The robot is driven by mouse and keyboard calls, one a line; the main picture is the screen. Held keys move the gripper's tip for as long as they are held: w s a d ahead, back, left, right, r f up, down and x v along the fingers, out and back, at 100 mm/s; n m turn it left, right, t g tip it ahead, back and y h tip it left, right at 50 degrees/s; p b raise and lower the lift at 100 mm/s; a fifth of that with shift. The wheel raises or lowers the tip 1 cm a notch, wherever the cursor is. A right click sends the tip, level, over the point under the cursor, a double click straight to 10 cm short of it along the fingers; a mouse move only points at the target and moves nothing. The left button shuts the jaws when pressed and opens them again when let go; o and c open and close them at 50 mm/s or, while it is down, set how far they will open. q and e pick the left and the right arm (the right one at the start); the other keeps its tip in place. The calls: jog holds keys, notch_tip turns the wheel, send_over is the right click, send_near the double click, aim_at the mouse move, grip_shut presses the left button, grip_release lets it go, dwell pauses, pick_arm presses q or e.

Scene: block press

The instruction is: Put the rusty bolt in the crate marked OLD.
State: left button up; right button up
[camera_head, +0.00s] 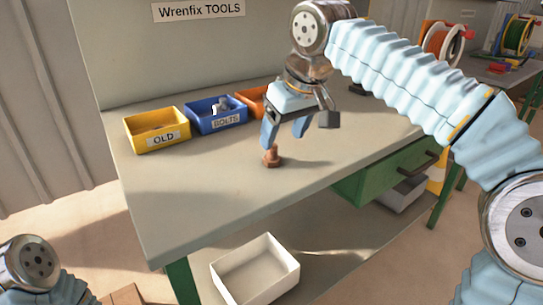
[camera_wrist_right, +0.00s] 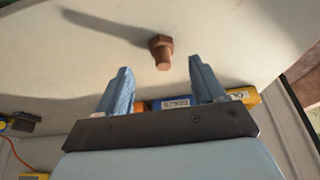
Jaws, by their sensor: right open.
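The rusty bolt (camera_head: 271,157) stands on the grey workbench (camera_head: 190,190), head down with its shank up. My right gripper (camera_head: 284,142) is open just above and behind it, with its blue fingers pointing down. In the right wrist view the bolt (camera_wrist_right: 161,50) lies just beyond the fingertips, between their lines, and the gripper (camera_wrist_right: 160,75) holds nothing. The yellow crate marked OLD (camera_head: 157,131) stands at the back left of the bench. It also shows partly in the right wrist view (camera_wrist_right: 243,97). My left gripper is out of view.
A blue crate marked BOLTS (camera_head: 215,118) with grey bolts stands right of the OLD crate. An orange crate (camera_head: 252,104) is partly hidden by my right gripper. A white bin (camera_head: 256,272) is on the lower shelf. The bench's front left is clear.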

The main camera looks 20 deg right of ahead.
aim_at(275, 147)
jog(key=x, duration=0.6)
jog(key=shift+w+a+f, duration=0.15)
jog(key=shift+w+a, duration=0.1)
jog(key=c, duration=1.2)
